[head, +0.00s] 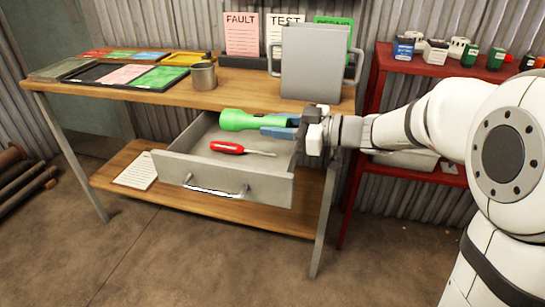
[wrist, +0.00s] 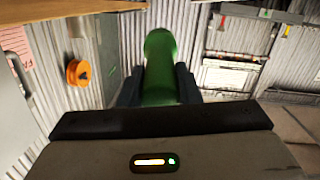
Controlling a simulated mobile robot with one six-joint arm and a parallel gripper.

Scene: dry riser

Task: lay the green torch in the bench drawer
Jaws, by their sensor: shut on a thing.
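The green torch (head: 240,121) is held level in my gripper (head: 283,126), its wide head pointing left in the head view. It hangs over the back part of the open bench drawer (head: 178,165), above the drawer floor. In the wrist view the torch (wrist: 160,70) stands between the two dark fingers of my gripper (wrist: 158,88). The drawer is pulled out under the bench top, and a red screwdriver (head: 228,148) lies inside it. The fingers hide the torch's right end.
The wooden bench (head: 150,95) carries a metal mug (head: 203,76), a tray of coloured cards (head: 128,76) and a grey panel with handles (head: 313,62). A red shelf (head: 400,64) with small boxes stands right. The drawer's left part is bare.

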